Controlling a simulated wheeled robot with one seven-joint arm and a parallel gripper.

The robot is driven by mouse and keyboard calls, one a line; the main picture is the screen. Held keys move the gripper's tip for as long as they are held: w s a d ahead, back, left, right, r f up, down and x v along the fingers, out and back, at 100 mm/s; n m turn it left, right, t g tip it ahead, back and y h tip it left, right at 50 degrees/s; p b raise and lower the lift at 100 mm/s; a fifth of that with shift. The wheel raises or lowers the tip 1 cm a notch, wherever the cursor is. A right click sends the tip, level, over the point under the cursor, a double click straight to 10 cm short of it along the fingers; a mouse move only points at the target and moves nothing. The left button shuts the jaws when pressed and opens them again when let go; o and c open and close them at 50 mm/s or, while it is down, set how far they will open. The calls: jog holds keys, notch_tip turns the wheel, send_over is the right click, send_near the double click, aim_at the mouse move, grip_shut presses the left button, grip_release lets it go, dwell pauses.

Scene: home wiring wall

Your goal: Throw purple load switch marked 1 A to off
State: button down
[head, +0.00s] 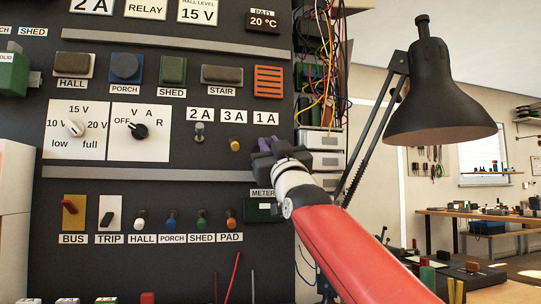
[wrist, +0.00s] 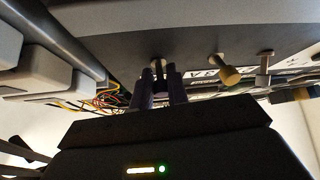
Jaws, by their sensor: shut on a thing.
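The 1 A label (head: 266,117) is on the dark wall panel in the head view. My gripper (head: 272,148) is right below it and covers most of the purple load switch there. In the wrist view my gripper (wrist: 160,82) is shut around the switch, and a pale stem (wrist: 157,66) shows between its fingertips against the panel. The lever's position is hidden by the fingers. The yellow 3 A switch (head: 234,145) and the grey 2 A switch (head: 199,132) are to the left; the yellow one also shows in the wrist view (wrist: 229,75).
A grey rail (head: 150,173) runs below the load switches. Loose wires (head: 322,60) and grey boxes (head: 322,140) are just right of the panel. A black desk lamp (head: 440,105) stands to the right of my arm. A meter (head: 262,210) is below my gripper.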

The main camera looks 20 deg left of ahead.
jog(key=shift+f, duration=0.1)
dwell(0.5)
jog(key=c, duration=1.4)
grip_release()
jog(key=shift+y, duration=0.4)
jog(key=b+v, duration=0.5)
jog(key=v, duration=0.2)
jog(key=shift+s+d+f, duration=0.1)
jog(key=shift+s+f, duration=0.15)
jog(key=shift+f, duration=0.05)
